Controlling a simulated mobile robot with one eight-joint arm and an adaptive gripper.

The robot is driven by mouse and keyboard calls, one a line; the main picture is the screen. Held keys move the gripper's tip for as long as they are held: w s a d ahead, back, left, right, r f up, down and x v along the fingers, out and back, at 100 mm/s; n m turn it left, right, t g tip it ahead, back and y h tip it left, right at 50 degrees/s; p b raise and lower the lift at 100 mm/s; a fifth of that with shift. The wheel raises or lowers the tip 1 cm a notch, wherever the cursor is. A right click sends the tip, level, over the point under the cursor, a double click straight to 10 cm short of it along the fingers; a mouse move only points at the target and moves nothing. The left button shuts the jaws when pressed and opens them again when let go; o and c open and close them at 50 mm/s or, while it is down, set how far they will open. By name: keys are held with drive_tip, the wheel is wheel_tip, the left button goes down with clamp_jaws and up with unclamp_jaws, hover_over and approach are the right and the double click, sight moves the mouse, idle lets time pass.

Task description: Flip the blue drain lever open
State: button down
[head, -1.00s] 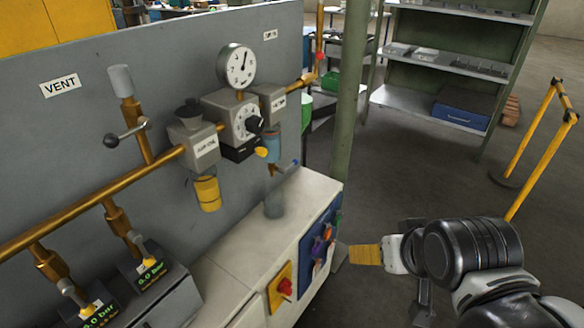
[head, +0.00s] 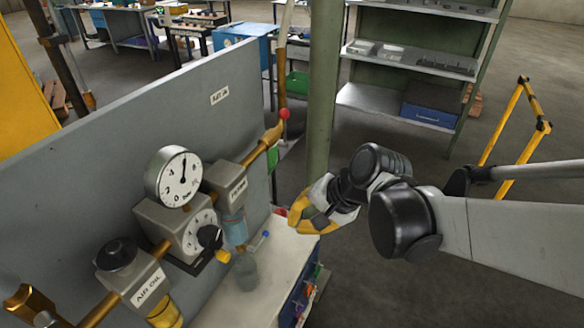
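The drain lever (head: 266,234) shows as a small blue tip beside the bottom of the blue-tinted filter bowl (head: 235,228), under the grey block labelled FILTER (head: 226,182). It sticks out to the right and slightly up. A translucent cup (head: 246,272) stands below it on the pale cabinet top. My gripper (head: 292,218), with yellow fingers, is in front of the panel to the right of the lever, apart from it in the picture. The fingers overlap in this view, so the gap between them is unclear. I see nothing held in them.
A pressure gauge (head: 173,177), the regulator with a black knob (head: 210,237) and the AIR OIL lubricator (head: 135,280) sit left of the filter. A red-tipped lever (head: 285,114) is on the brass pipe. A green post (head: 320,95) stands behind my gripper. The cabinet top (head: 285,258) is mostly clear.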

sight(260, 242)
drive_tip(key=shift+w+a, duration=0.35)
drive_tip(key=shift+w, duration=0.05)
drive_tip(key=b+x, duration=0.5)
drive_tip(key=x, duration=0.9)
drive_tip(key=shift+b, duration=0.3)
drive_tip(key=shift+a, duration=0.1)
